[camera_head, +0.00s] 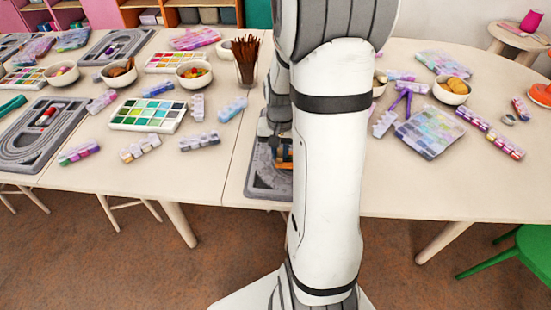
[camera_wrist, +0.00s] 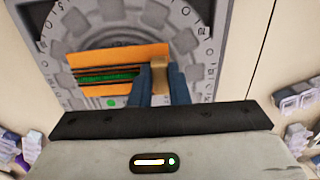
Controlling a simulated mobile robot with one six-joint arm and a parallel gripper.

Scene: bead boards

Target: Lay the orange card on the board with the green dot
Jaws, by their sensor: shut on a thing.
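The orange card (camera_wrist: 118,52) shows in the wrist view as two orange bands with a dark and green striped part between them. My gripper (camera_wrist: 161,88) is shut on the card at its right part, where a tan piece shows between the dark blue fingers. The grey round-patterned board (camera_wrist: 200,22) lies under the card. A green dot (camera_wrist: 112,102) shows on it just below the card. I cannot tell whether the card touches the board. In the head view, my arm hides most of the board (camera_head: 258,178) and of the orange card (camera_head: 285,158).
Bead cases (camera_wrist: 297,98) lie right of the board in the wrist view. In the head view, a cup of brown sticks (camera_head: 246,72) stands behind the board. Paint palettes (camera_head: 148,115) and another grey board (camera_head: 38,148) lie to the left.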

